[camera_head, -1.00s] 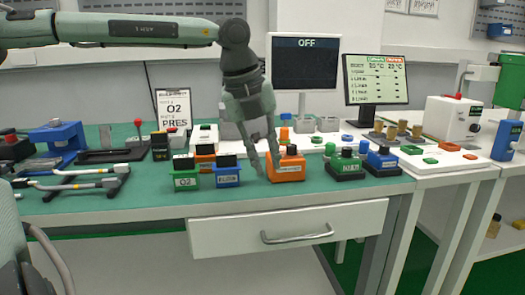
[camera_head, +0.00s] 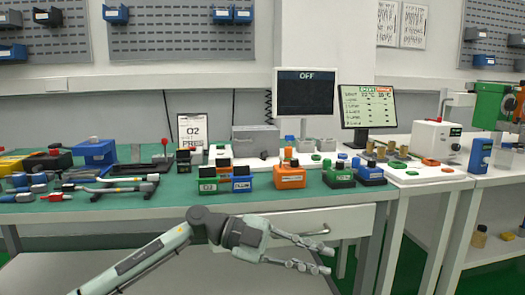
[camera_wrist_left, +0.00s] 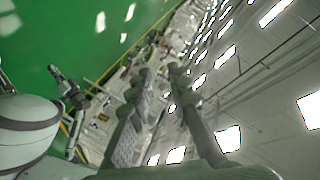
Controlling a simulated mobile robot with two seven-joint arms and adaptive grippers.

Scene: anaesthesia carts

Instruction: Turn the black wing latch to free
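My left gripper (camera_head: 329,260) is in front of the bench drawer, below the bench top. Its two fingers are apart with nothing between them. They also show apart in the left wrist view (camera_wrist_left: 158,75). I cannot single out a black wing latch. Small boxes with dark tops stand along the bench front: a green one marked O2 (camera_head: 208,187), a blue one (camera_head: 241,184), an orange one (camera_head: 290,181), another green one (camera_head: 338,181) and another blue one (camera_head: 371,178). In the wrist view an arm (camera_wrist_left: 75,100), likely my right, is too small to read.
The drawer (camera_head: 345,222) with its metal handle is behind my left gripper. Rods (camera_head: 110,187) and a lever stand (camera_head: 164,162) are on the green bench top at left. An OFF screen (camera_head: 304,93) and a readings screen (camera_head: 370,107) stand behind. A white unit (camera_head: 435,142) is at right.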

